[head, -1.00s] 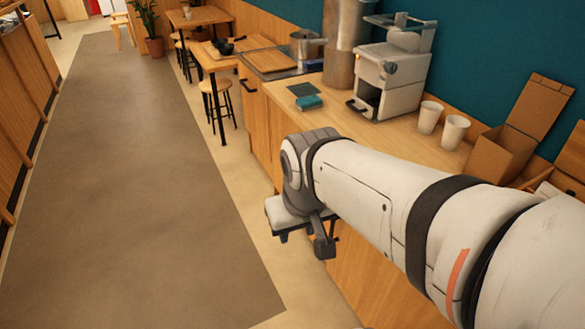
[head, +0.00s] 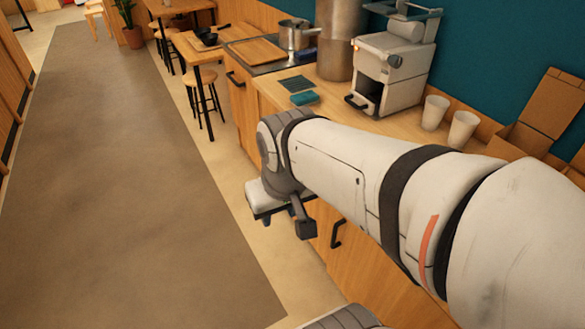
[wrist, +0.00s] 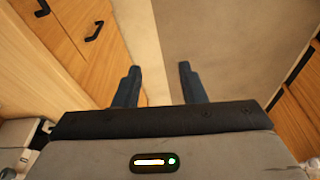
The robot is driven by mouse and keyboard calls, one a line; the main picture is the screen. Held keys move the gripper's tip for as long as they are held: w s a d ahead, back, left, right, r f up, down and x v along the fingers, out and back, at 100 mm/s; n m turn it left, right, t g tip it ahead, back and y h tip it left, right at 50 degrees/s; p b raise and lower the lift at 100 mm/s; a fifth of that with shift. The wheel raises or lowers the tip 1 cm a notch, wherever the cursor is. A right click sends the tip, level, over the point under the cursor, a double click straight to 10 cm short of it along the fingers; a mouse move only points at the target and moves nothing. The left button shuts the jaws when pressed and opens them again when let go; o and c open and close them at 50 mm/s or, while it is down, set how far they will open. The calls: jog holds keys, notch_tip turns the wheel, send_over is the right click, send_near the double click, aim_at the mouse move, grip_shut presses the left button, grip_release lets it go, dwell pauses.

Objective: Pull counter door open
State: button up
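The counter front (head: 375,285) is light wood and runs below the countertop, under my arm in the head view. A black bar handle (head: 338,233) shows on it, just right of my wrist; the door there looks closed. In the wrist view, wooden fronts on the left carry two black handles, one nearer (wrist: 95,31) and one at the top edge (wrist: 42,8). I cannot tell which matches the head view's handle. My gripper (wrist: 160,78) is open and empty, its two dark fingers apart over bare floor, right of these fronts and touching no handle. In the head view my arm mostly hides it.
A stool (head: 204,95) stands by the far table. The grey-brown floor strip (head: 110,190) on the left is clear.

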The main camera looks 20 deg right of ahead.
aim_at(333, 237)
jog(key=shift+f, duration=0.15)
jog(key=w+d+f+n+g+h+b, duration=0.2)
jog(key=d+f+n+h+b, duration=0.15)
jog(key=d+f+b, duration=0.5)
jog(key=w+d+f+n+g+h+b, duration=0.25)
jog(key=d+f+h+b, duration=0.2)
jog(key=f, duration=0.65)
jog(key=w+d+f+n+g+h+b, duration=0.2)
jog(key=d+f+n+g+h+b, duration=0.15)
jog(key=d+f+b, duration=0.5)
jog(key=w+d+f+n+t+h+b, duration=0.1)
jog(key=w+f+n+t+h+b, duration=0.35)
jog(key=f, duration=0.85)
jog(key=w+d+f+n+t+h+b, duration=0.1)
jog(key=w+f+n+t+b, duration=0.55)
jog(key=f, duration=0.75)
jog(key=shift+n+g, duration=0.35)
jog(key=shift+g, duration=0.05)
jog(key=x, duration=0.4)
jog(key=b+x, duration=0.1)
jog(key=x, duration=0.2)
jog(key=shift+w+r, duration=0.3)
jog(key=shift+w, duration=0.1)
jog(key=shift+c, duration=0.6)
grip_shut()
